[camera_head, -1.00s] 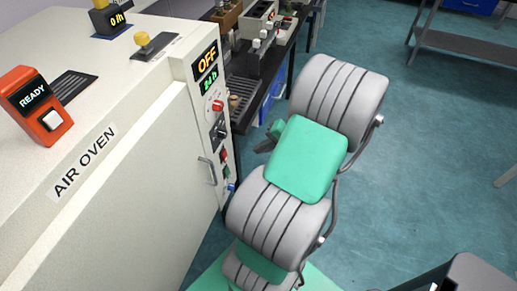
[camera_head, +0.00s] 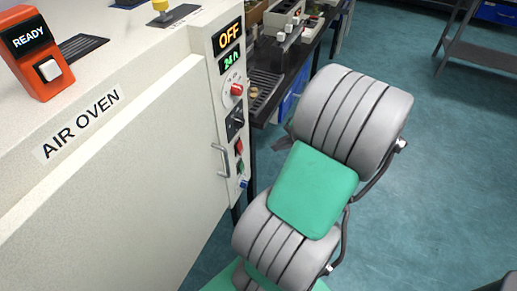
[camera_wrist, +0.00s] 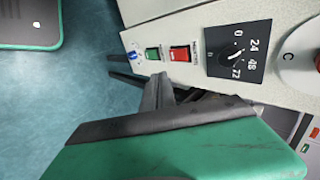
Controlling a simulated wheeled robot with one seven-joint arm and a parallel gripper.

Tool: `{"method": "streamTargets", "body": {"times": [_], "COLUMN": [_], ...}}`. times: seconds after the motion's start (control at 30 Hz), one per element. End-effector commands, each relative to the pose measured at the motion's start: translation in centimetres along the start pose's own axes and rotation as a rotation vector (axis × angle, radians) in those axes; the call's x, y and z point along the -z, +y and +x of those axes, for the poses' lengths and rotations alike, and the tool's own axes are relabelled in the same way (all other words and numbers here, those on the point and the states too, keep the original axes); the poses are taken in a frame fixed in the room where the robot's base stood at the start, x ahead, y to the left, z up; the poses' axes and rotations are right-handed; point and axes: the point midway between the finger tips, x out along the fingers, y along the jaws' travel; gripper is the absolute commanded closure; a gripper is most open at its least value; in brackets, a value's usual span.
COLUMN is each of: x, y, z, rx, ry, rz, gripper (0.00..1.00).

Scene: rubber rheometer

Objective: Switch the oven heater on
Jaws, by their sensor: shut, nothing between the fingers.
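The air oven (camera_head: 110,170) stands at the left with its door shut. Its display (camera_head: 229,36) reads OFF, with a smaller green 24 h below. On its control strip are a red knob (camera_head: 236,90), a black timer dial (camera_head: 235,122), a red switch (camera_head: 239,147), a green switch (camera_head: 240,167) and a blue button (camera_head: 244,184). The wrist view also shows the red switch (camera_wrist: 180,54) and green switch (camera_wrist: 153,54); their small labels are hard to read. My gripper (camera_wrist: 160,82) is shut and empty, just below these switches in that view, seemingly apart from them. My arm mostly hides it in the head view.
A door handle (camera_head: 221,160) sticks out beside the control strip. An orange READY box (camera_head: 37,52) sits on the oven top. A dark bench (camera_head: 290,60) with equipment stands behind. The floor (camera_head: 445,175) at the right is clear.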

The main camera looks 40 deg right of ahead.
Motion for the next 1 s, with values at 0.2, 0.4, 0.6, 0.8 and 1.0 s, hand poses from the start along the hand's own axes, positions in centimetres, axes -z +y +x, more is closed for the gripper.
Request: {"method": "streamTargets", "body": {"times": [0.2, 0.4, 0.6, 0.8, 1.0], "x": [-0.1, -0.1, -0.2, -0.1, 0.0], "y": [0.0, 0.1, -1.6, -2.4, -2.5], "z": [4.1, 8.5, 11.5, 12.6, 12.6], "rx": [0.001, 0.000, -0.001, -0.001, -0.001], "ry": [-0.006, -0.005, -0.004, 0.000, 0.000], "rz": [-0.001, -0.002, -0.004, 0.000, 0.000], "gripper": [1.00, 1.00, 1.00, 1.00, 1.00]}}
